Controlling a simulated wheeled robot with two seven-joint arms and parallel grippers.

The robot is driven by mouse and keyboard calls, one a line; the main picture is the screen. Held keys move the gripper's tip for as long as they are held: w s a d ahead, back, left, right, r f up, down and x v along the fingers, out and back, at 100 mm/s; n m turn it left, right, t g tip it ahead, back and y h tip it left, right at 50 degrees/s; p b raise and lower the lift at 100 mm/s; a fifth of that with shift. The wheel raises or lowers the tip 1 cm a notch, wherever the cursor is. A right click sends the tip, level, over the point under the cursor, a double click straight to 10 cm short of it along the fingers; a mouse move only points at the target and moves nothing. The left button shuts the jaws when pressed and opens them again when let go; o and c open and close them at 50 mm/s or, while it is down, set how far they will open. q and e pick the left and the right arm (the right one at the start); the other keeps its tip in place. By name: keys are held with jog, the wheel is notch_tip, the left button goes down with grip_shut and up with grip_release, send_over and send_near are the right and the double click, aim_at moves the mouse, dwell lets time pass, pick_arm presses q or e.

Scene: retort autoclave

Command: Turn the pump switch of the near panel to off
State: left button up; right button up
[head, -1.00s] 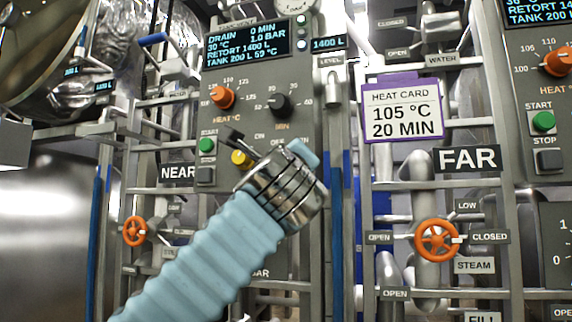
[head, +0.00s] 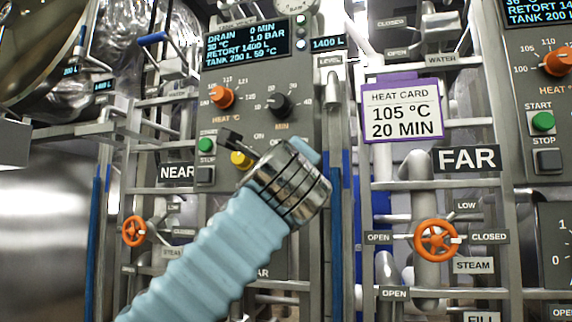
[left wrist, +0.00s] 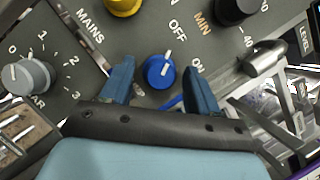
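The blue pump switch knob (left wrist: 159,71) is on the near panel (left wrist: 245,45) in the left wrist view. Its white pointer points up and right, towards the OFF label; the ON label is further right. My left gripper (left wrist: 158,69) is open, with one blue finger on each side of the knob and gaps visible between them. In the head view my left arm (head: 292,183) reaches up to the near panel (head: 225,180) and hides the blue knob and the fingertips. My right gripper is not in view.
The yellow mains knob (left wrist: 123,4) is close beside the blue knob, and a grey knob (left wrist: 28,76) is at the left. A green start button (head: 205,145), a NEAR sign (head: 177,172) and an orange valve wheel (head: 134,231) are left of my arm. The far panel (head: 530,90) is at the right.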

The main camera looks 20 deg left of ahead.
pick_arm(q)
jog(key=b+v, duration=0.5)
jog(key=v, duration=0.8)
jog(key=shift+s+f, duration=0.15)
jog(key=shift+s, duration=0.2)
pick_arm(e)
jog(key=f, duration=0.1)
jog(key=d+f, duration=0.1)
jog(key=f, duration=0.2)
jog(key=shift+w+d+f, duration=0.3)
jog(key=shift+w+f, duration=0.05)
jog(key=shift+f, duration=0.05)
